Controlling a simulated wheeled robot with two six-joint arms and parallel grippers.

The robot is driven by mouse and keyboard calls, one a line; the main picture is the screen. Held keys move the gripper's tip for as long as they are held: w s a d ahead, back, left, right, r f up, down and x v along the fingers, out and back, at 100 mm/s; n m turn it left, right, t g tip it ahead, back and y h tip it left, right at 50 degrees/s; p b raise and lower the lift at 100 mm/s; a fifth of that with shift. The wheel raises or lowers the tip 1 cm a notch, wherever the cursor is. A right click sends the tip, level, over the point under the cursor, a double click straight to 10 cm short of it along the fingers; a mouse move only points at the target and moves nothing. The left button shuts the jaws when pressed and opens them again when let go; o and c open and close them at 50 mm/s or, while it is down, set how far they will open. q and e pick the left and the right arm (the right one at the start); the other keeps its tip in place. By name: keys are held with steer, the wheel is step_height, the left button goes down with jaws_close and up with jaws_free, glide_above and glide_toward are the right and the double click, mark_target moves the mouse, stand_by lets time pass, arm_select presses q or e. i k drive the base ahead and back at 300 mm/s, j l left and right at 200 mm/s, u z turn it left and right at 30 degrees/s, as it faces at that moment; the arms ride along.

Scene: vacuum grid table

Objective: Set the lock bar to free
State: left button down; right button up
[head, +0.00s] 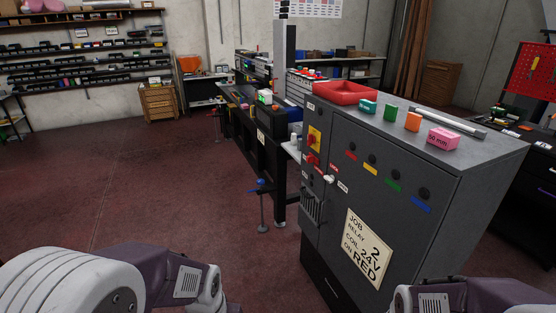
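A grey cabinet (430,210) stands at the right. Its left-hand face carries a red rotary handle on a yellow plate (314,138) and a red lever (312,159) below it. A small white-tipped lever (329,179) sits lower, between two small labels (334,168) too small to read surely. I cannot tell for certain which of these is the lock bar, nor its setting. Parts of my two arms show at the bottom left and bottom right, apart from the cabinet's levers. Neither gripper's fingers are in view.
On the cabinet top are a red tray (346,99), several coloured blocks, including a pink one (443,139), and a grey rod (448,122). A sign (369,248) hangs on its front. A dark long bench (262,150) stands behind. The floor at left is clear.

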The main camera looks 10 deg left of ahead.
mark_target(311, 158)
steer(key=i+j+z, duration=0.2)
steer(key=i+z, duration=0.2)
steer(key=i+j+z, duration=0.4)
steer(key=i, duration=0.2)
steer(key=i+j+z, duration=0.4)
steer(key=j, duration=0.1)
